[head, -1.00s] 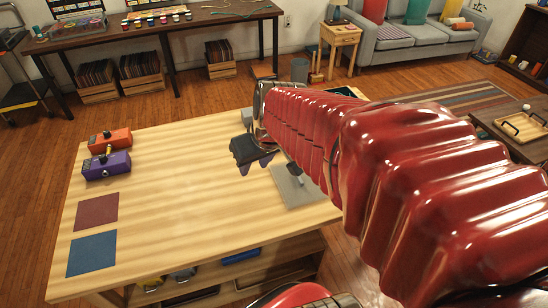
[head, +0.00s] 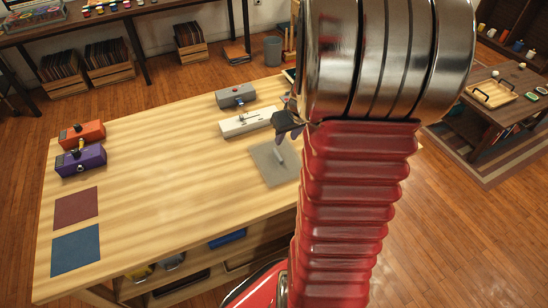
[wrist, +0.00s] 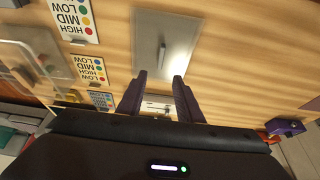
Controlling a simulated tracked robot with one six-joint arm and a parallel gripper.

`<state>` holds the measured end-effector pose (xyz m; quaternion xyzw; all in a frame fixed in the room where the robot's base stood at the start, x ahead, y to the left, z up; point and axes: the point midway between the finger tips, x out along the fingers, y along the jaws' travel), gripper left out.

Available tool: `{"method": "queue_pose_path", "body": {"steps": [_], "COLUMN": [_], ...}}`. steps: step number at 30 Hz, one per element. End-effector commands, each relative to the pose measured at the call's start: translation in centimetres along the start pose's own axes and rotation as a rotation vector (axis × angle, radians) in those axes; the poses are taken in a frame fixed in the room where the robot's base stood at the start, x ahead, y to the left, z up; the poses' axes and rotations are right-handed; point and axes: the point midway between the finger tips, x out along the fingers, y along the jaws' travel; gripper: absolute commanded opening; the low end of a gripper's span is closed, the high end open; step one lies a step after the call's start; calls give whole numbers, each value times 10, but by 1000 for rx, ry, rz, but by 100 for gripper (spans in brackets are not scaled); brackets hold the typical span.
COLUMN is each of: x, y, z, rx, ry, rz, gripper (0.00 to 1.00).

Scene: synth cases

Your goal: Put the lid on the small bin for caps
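My gripper (wrist: 162,78) shows in the wrist view as two dark purple fingers, apart with nothing held between them. In the head view its dark fingers (head: 287,128) are partly hidden by my arm, near the table's right part. A flat grey square plate (head: 264,160) with a thin light bar on it lies on the table; in the wrist view the plate (wrist: 150,57) is just beyond the fingertips. A clear framed panel with a small handle (wrist: 28,55) shows at the wrist view's left. I cannot tell which of these is the lid. The small bin is not clearly identifiable.
A white device (head: 246,122) and a grey box (head: 236,95) stand behind the plate. An orange box (head: 82,134) and a purple box (head: 80,160) stand at the left, near maroon (head: 76,208) and blue (head: 76,248) squares. HIGH/MID/LOW cards (wrist: 88,70) lie nearby. The table's middle is clear.

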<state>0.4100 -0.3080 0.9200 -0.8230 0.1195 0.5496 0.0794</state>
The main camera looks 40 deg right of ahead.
Motion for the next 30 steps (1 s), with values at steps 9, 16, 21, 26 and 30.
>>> {"method": "queue_pose_path", "body": {"steps": [9, 16, 21, 26, 30], "x": [6, 30, 49, 66, 79], "y": [-1, -2, -2, -2, -2], "z": [1, 1, 1, 1, 0], "rx": [-1, -1, 0, 1, 0], "ry": [-3, -3, -3, -2, -2], "rz": [-2, -2, -3, -2, -2], "gripper": [33, 33, 33, 33, 33]}}
